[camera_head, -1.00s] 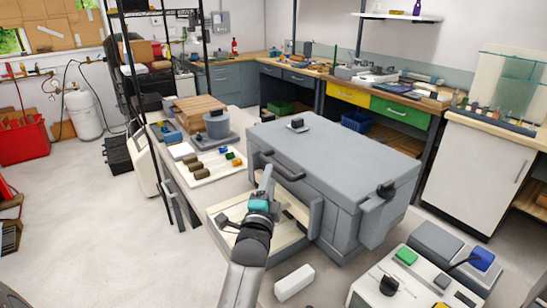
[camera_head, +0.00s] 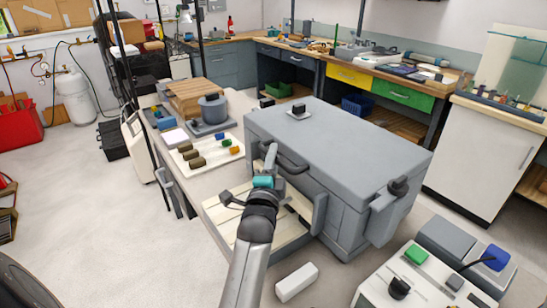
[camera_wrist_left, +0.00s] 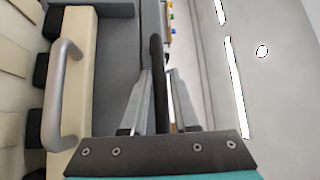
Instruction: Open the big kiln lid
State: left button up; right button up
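The big kiln (camera_head: 335,190) is a large grey box on the worktable, and its flat grey lid (camera_head: 350,135) is down. A dark bar handle (camera_head: 293,162) sits on the lid's front edge. My left gripper (camera_head: 271,152) is at the left end of this handle and hides part of it. In the left wrist view, the dark handle (camera_wrist_left: 156,75) runs between the two fingers of my left gripper (camera_wrist_left: 160,80). A narrow gap shows beside the right finger; contact at the left finger is unclear. My right gripper is out of view.
A cream panel with a metal handle (camera_wrist_left: 68,95) lies beside the fingers in the left wrist view. A white block (camera_head: 296,282) lies in front of the kiln. A control box (camera_head: 415,280) stands at the lower right. A small dark-knobbed piece (camera_head: 299,112) is on the lid.

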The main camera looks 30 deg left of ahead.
pick_arm(q)
grip_shut()
dwell(1.0)
